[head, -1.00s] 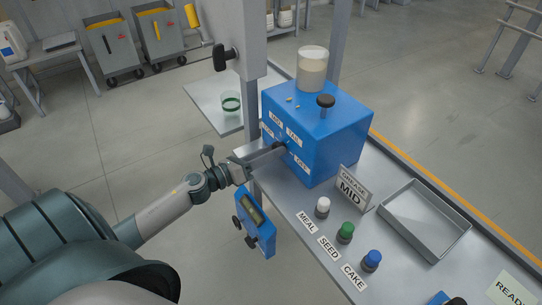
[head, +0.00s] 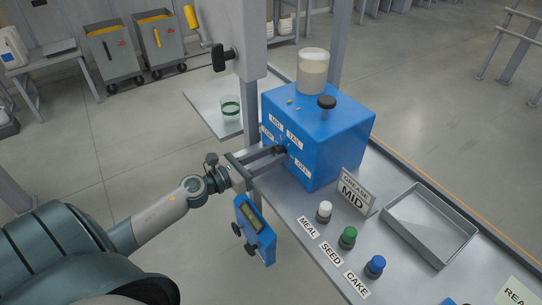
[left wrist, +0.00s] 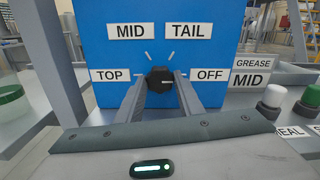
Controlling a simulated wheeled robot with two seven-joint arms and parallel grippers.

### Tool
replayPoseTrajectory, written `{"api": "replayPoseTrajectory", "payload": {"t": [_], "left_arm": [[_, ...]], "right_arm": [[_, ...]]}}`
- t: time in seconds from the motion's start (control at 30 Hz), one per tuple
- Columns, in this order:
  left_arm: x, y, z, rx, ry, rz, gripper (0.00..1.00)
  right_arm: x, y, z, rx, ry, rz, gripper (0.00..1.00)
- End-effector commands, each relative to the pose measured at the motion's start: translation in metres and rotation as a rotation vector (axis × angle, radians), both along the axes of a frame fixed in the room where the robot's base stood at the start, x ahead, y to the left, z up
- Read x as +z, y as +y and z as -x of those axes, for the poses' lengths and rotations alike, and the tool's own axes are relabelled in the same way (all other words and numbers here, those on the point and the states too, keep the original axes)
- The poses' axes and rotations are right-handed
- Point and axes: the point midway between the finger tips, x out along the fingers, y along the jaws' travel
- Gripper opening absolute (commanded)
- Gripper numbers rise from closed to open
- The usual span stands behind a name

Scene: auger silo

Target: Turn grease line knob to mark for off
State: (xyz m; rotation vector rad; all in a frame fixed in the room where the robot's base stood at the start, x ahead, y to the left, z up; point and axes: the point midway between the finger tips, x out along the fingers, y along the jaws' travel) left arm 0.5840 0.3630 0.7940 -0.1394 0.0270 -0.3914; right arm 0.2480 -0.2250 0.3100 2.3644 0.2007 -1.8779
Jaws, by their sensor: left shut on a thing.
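The black knob (left wrist: 160,79) is on the front face of the blue box (left wrist: 105,50). Labels stand around it in the left wrist view: TOP (left wrist: 110,75) at left, MID (left wrist: 131,31) and TAIL (left wrist: 187,30) above, OFF (left wrist: 209,75) at right. Short pale ticks show towards MID and TAIL; I cannot make out where the knob points. My left gripper (head: 279,150) is shut on the knob, one finger on each side of it in the left wrist view. A card reading GREASE MID (head: 350,193) stands beside the box. My right gripper is not in view.
White, green and blue capped knobs (head: 348,237) stand by the MEAL, SEED and CAKE labels. An empty metal tray (head: 431,249) is at right. A blue handheld box (head: 254,228) hangs at the bench's front edge. A grey post (head: 250,95) rises left of the blue box.

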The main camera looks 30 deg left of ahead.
Motion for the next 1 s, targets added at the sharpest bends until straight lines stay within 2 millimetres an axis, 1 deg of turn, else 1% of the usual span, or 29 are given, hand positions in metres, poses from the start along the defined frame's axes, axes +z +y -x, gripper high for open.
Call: {"api": "replayPoseTrajectory", "payload": {"t": [0.1, 0.13, 0.2, 0.5, 0.67, 0.8, 0.9, 1.0], "left_arm": [[-0.003, -0.001, 0.001, -0.003, 0.005, -0.001, 0.11], [-0.003, -0.001, 0.001, -0.003, 0.005, -0.001, 0.38], [-0.003, -0.001, 0.001, -0.003, 0.005, -0.001, 0.53], [-0.001, 0.0, 0.001, -0.001, 0.002, 0.0, 0.53], [-0.001, 0.002, 0.004, 0.0, 0.001, 0.001, 0.53], [-0.003, 0.005, 0.013, 0.0, 0.003, 0.002, 0.53], [-0.003, 0.009, 0.023, -0.001, 0.003, 0.001, 0.53], [-0.004, 0.014, 0.036, 0.0, 0.004, 0.001, 0.53]], "right_arm": [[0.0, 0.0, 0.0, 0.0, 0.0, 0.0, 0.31], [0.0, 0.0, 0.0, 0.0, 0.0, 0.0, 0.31], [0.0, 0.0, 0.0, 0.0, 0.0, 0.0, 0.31], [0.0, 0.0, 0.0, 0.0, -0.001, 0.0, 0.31], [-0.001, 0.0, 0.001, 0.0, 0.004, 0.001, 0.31], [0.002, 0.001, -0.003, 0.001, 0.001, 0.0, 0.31], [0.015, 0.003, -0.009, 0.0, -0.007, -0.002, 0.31], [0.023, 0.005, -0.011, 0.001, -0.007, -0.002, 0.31]]}}
